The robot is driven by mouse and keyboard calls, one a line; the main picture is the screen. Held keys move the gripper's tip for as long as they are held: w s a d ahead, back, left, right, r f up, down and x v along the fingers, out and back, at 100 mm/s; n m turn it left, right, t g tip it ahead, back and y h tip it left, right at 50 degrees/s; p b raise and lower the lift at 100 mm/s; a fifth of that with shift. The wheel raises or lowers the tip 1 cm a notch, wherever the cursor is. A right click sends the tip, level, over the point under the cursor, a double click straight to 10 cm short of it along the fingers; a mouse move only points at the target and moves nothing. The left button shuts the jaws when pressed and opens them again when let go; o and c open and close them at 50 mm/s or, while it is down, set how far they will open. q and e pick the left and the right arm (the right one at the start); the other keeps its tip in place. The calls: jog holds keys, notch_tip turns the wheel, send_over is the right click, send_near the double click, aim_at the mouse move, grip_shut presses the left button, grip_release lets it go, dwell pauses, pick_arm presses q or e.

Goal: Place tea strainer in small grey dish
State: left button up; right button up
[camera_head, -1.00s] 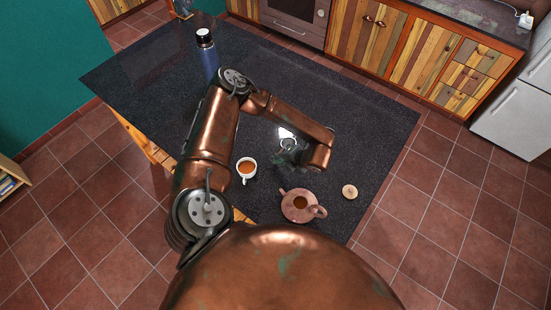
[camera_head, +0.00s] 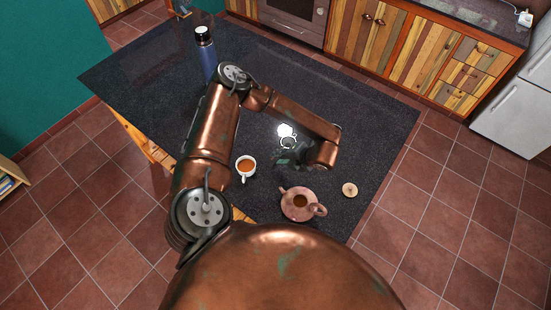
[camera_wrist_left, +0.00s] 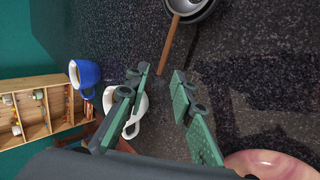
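The tea strainer (camera_wrist_left: 185,6) shows at the top edge of the left wrist view, partly cut off, with its wooden handle (camera_wrist_left: 168,45) pointing down toward my fingers. Its bowl appears to sit in or over the small grey dish (camera_wrist_left: 206,12), whose dark rim shows around it. In the head view the dish (camera_head: 289,142) shows as a small ring beside a bright glare. My left gripper (camera_wrist_left: 160,80) is open, with green fingers either side of the handle's end and a visible gap to it. It also shows just below the dish in the head view (camera_head: 287,160). My right gripper is out of view.
A pinkish teapot (camera_head: 299,212), a round lid (camera_head: 350,190) and a white cup of tea (camera_head: 245,177) stand near the counter's front. A blue bottle (camera_head: 207,58) stands at the back left. A blue mug (camera_wrist_left: 87,74) shows in the wrist view. The counter's right part is clear.

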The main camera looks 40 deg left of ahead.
pick_arm(q)
jog(key=b+v, duration=0.1)
jog(key=v, duration=0.8)
jog(key=shift+b, duration=0.3)
jog(key=shift+f, duration=0.1)
dwell(0.8)
